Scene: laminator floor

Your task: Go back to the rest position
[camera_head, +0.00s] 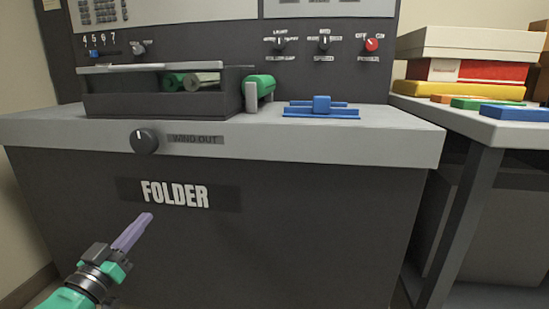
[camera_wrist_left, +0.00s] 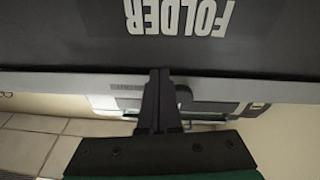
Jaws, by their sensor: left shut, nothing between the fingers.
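My left gripper (camera_head: 147,218) comes in from the lower left in the head view. Its purple fingers are together and empty, in front of the dark machine front below the FOLDER label (camera_head: 175,194). In the left wrist view the shut fingers (camera_wrist_left: 160,72) point toward the machine front, and the FOLDER label (camera_wrist_left: 180,14) shows upside down. My right gripper is in neither view.
A side table (camera_head: 480,125) at right holds a stack of boxes (camera_head: 470,44). The space before the machine's lower front looks clear.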

